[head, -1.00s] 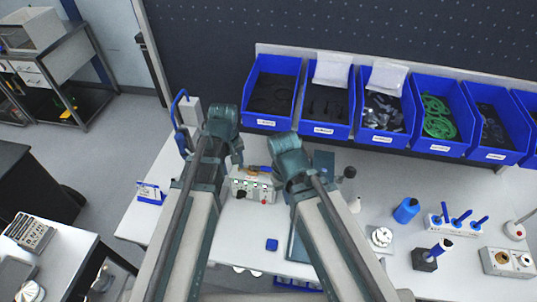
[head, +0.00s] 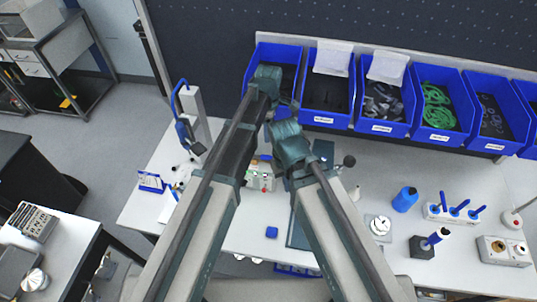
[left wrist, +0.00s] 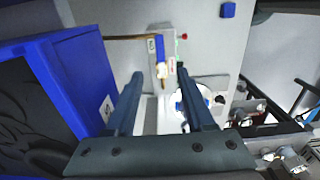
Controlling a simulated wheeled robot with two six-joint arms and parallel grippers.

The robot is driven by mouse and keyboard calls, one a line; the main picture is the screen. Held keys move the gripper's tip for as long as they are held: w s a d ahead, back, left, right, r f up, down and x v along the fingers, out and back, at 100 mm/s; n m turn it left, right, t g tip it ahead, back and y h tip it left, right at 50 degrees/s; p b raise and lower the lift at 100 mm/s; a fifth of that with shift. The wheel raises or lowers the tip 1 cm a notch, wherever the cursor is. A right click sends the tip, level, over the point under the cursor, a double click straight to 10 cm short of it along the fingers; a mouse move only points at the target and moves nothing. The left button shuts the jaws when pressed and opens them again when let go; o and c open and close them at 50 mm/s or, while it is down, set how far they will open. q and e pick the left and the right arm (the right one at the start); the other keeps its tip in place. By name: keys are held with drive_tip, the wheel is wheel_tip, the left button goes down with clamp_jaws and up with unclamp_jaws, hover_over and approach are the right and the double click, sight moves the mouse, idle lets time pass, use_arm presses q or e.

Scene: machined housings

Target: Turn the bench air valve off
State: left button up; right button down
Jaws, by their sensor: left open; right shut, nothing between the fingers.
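The bench air valve shows in the left wrist view as a blue lever (left wrist: 160,48) over a brass part on a pale plate, with a copper-coloured pipe (left wrist: 122,37) running in from the left. The lever lies across the pipe's line. My left gripper (left wrist: 160,86) is open, its two fingers reaching toward the valve plate with nothing between them; in the head view it is mostly hidden behind its arm. My right gripper (head: 291,165) is shut and empty, beside the small control box (head: 262,179).
Blue bins (head: 327,92) line the back of the bench. A small blue block (head: 271,232) lies in front of the control box. The front middle of the bench has free room.

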sight(269, 157)
use_arm(q)
wheel_tip(269, 157, down, 14)
drive_tip(key=b, duration=1.3)
drive_tip(key=shift+r+b, duration=0.1)
drive_tip(key=shift+b, duration=0.2)
clamp_jaws()
idle(0.6)
